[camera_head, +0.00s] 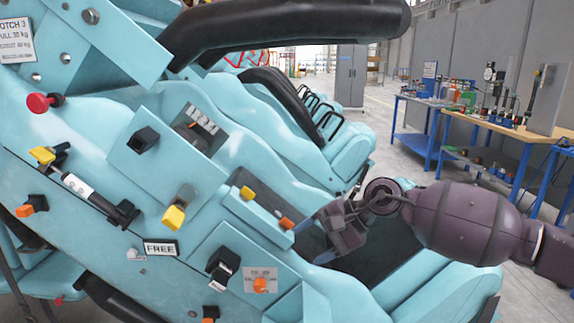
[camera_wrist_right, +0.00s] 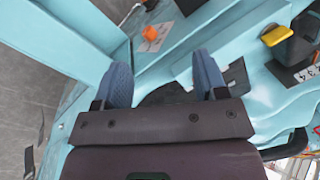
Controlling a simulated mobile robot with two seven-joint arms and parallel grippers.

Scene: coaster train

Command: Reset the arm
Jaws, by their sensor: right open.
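My right arm comes in from the right in the head view. Its gripper (camera_head: 308,240) is over the teal coaster seat, close to the side panel (camera_head: 205,262) with its knobs and levers. In the right wrist view the two blue-grey fingers of the right gripper (camera_wrist_right: 163,82) stand apart with nothing between them. An orange knob (camera_wrist_right: 149,32) on a small labelled plate lies beyond the fingertips. The same plate's orange knob (camera_head: 261,285) shows low on the panel in the head view. My left gripper is in neither view.
The panel carries a red knob (camera_head: 38,103), a yellow lever (camera_head: 173,218) and a FREE label (camera_head: 160,248). A black padded bar (camera_head: 290,22) crosses above. Workbenches (camera_head: 500,128) with tools stand at the right; grey floor lies between them and the seats.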

